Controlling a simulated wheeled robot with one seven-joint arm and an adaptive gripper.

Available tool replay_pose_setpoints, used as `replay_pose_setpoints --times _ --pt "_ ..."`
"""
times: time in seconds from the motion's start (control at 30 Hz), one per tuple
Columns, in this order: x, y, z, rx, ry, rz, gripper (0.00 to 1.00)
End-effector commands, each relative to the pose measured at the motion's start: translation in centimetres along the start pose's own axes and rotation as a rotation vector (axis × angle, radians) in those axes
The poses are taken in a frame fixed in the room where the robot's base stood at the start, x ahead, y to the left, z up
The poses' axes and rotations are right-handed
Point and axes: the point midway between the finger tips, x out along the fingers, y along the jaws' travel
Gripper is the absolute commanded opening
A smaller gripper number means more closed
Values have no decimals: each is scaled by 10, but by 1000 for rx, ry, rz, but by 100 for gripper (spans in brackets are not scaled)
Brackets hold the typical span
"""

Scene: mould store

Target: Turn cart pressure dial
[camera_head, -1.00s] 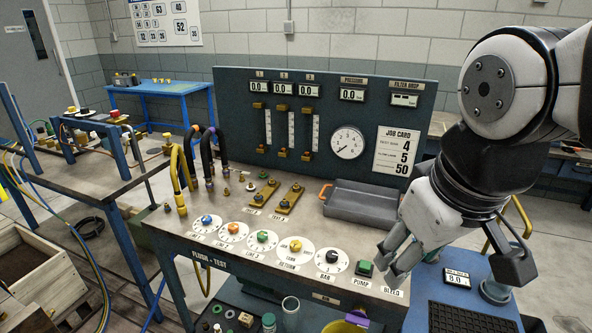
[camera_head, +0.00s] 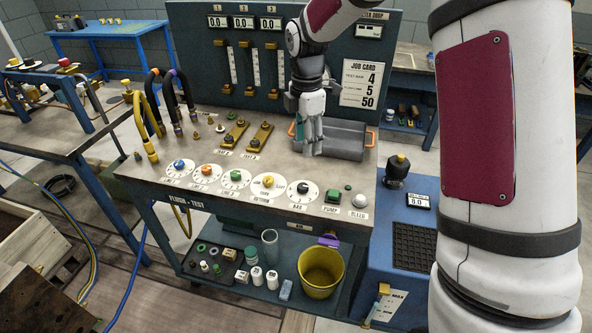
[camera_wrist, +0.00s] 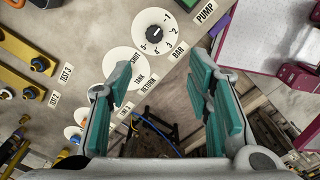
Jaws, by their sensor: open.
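The bench dial marked BAR (camera_head: 302,189) has a black knob on a white numbered plate, right of several coloured knobs. It also shows at the top of the wrist view (camera_wrist: 157,29). A blue cart (camera_head: 407,258) stands right of the bench, with a black knob (camera_head: 397,166) and a small display (camera_head: 419,201) reading about 0.0. Which knob is the cart pressure dial I cannot tell. My gripper (camera_head: 310,148) points down in front of the grey tray, behind the BAR dial. In the wrist view my gripper (camera_wrist: 163,100) is open, with nothing between its teal pads.
The grey tray (camera_head: 346,141) with orange handles is close by my gripper. Pump button (camera_head: 332,197) and bleed knob (camera_head: 360,201) sit right of the BAR dial. Curved hoses (camera_head: 150,115) rise at left. My arm covers the right side of the head view.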

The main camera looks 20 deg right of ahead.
Motion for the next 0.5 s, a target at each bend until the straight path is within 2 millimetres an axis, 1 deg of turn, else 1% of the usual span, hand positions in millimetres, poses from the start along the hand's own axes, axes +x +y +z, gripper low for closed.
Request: replay_pose_setpoints --times 0.03,0.1,0.2,0.37,0.5 --pt "9 5 1 -35 9 -8 46" --pt "17 10 1 -73 16 -14 46" --pt "24 13 2 -101 21 -17 46" --pt "38 13 1 -107 21 -18 46" --pt "62 12 0 -107 22 -22 46"
